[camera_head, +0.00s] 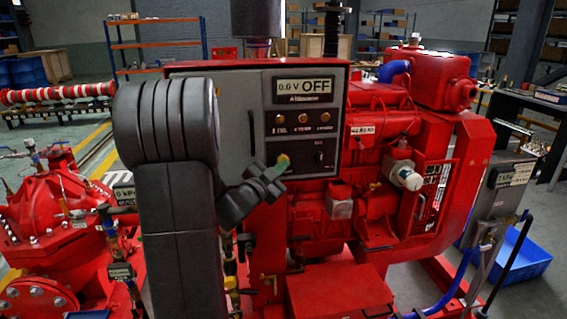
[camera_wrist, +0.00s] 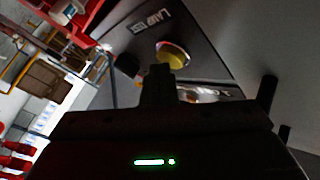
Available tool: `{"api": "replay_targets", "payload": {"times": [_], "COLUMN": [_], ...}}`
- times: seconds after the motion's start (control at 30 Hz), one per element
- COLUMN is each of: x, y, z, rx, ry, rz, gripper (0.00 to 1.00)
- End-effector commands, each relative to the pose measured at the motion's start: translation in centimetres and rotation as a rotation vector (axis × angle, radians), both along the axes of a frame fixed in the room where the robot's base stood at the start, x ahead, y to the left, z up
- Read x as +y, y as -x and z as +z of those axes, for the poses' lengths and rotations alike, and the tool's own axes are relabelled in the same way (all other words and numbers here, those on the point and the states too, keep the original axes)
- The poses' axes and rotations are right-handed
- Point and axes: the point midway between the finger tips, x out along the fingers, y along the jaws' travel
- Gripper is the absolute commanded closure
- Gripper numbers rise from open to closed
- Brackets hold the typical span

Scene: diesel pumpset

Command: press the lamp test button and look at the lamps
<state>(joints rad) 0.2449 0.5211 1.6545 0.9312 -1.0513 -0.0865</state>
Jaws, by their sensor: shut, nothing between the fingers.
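The control panel (camera_head: 250,90) is a grey box face with a display (camera_head: 303,89) reading "0.0 V OFF". A row of three small amber-looking lamps (camera_head: 303,118) sits below the display; I cannot tell whether they are lit. In the wrist view, the yellow lamp test button (camera_wrist: 174,54) sits beside a dark "LAMP TEST" label (camera_wrist: 151,21). My gripper (camera_wrist: 158,72) is shut and empty, its tips just short of or at the button; contact cannot be told. In the head view my gripper (camera_head: 279,167) is at the panel's lower part, partly hiding the button.
The red diesel engine (camera_head: 385,125) stands right of the panel. A red pump (camera_head: 55,215) with gauges is at left. A grey box (camera_head: 505,190) and a blue bin (camera_head: 525,255) are at right. My arm covers the panel's left part.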

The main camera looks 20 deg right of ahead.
Motion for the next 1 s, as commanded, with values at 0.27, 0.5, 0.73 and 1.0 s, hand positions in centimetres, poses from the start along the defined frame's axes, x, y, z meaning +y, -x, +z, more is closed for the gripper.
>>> {"api": "replay_targets", "payload": {"times": [0.27,0.5,0.73,1.0], "x": [0.3,0.3,0.6,1.2], "y": [1.3,1.4,2.4,5.1], "z": [-0.1,0.0,-0.1,-0.1], "rx": [0.0,0.0,0.0,0.0], "ry": [0.001,0.0,0.0,0.0], "rz": [0.001,0.0,0.0,0.0], "gripper": [1.0,1.0,1.0,1.0]}}
